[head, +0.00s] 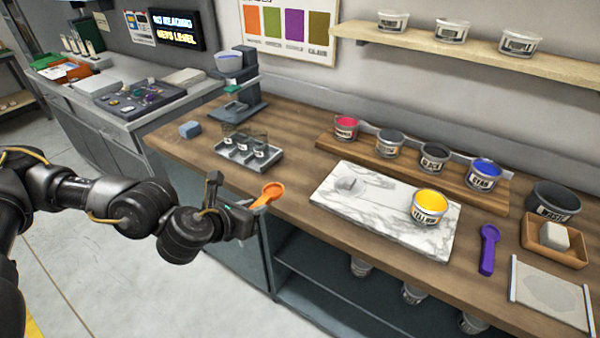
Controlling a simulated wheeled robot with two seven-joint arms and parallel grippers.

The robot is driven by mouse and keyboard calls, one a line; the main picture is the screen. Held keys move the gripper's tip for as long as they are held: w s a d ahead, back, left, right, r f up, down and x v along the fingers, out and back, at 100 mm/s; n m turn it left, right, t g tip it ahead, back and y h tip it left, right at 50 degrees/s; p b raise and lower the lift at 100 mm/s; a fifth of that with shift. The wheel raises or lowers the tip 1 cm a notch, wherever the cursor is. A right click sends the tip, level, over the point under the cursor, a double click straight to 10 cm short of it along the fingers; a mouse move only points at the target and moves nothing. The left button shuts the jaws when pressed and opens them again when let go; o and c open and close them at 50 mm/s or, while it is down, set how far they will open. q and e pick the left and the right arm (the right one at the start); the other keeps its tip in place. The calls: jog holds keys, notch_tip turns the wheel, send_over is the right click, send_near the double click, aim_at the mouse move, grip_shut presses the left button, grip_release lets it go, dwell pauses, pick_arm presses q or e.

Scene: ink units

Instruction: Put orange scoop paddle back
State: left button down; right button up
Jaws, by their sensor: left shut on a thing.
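My left gripper (246,208) is shut on the orange scoop paddle (272,191), whose scoop end points up and to the right. The paddle is in front of the wooden counter's (300,150) near edge; I cannot tell whether it touches the counter. Part of the paddle's handle is hidden by the gripper. A purple scoop paddle (488,248) lies on the counter at the right, beside the marble slab (400,230). My right gripper is not in view.
A yellow ink tub (430,206) stands on the slab. Red (346,127), dark and blue (486,173) tubs stand on a raised wooden board behind. A jar tray (235,157) is at the left; a wooden tray (576,252) and a pale panel (550,293) are at the right.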

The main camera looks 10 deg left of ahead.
pick_arm(q)
jog(key=d+r+m+t+h, duration=0.1)
jog(key=d, duration=0.6)
jog(key=shift+s, duration=0.45)
